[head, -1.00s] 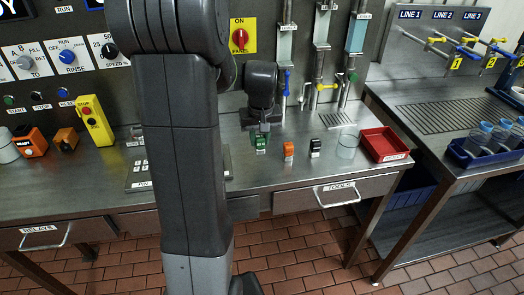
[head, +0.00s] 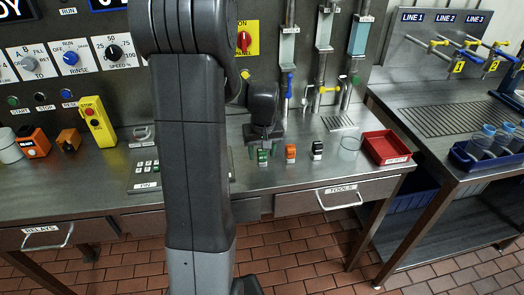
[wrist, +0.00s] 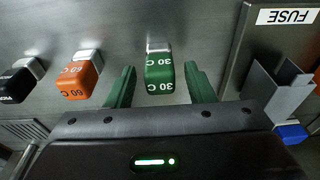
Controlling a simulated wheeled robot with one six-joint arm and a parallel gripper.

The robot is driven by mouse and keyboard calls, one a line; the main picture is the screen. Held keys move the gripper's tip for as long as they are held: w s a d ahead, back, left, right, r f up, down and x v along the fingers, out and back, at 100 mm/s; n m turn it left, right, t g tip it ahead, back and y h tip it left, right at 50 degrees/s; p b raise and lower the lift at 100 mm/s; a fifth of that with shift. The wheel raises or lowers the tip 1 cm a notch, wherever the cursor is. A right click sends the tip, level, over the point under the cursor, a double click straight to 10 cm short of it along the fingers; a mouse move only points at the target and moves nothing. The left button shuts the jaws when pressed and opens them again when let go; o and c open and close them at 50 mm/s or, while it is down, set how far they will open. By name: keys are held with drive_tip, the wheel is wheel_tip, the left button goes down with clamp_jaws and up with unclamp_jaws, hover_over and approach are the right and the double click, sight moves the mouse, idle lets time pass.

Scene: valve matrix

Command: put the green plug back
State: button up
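The green plug (head: 262,156), marked 30 C, sits on the steel bench in the head view. In the wrist view the green plug (wrist: 159,73) has its metal end pointing away from me. My gripper (head: 262,148) is low at the plug, pointing down. In the wrist view my gripper (wrist: 160,88) is open, with one finger on each side of the plug and a visible gap on both sides. The fingers look dark green. The plug's matching socket cannot be made out.
An orange 60 C plug (head: 291,152) and a black plug (head: 317,149) stand to the right. A clear glass (head: 349,148) and a red tray (head: 387,147) are beyond them. A FUSE label (wrist: 286,16) and grey metal bracket (wrist: 280,92) are close to the right finger.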

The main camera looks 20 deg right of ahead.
drive_tip(key=shift+r, duration=0.1)
wheel_tip(320, 180, up, 12)
drive_tip(key=s, duration=0.1)
drive_tip(key=shift+s+a, duration=0.25)
drive_tip(key=shift+s, duration=0.15)
idle(1.1)
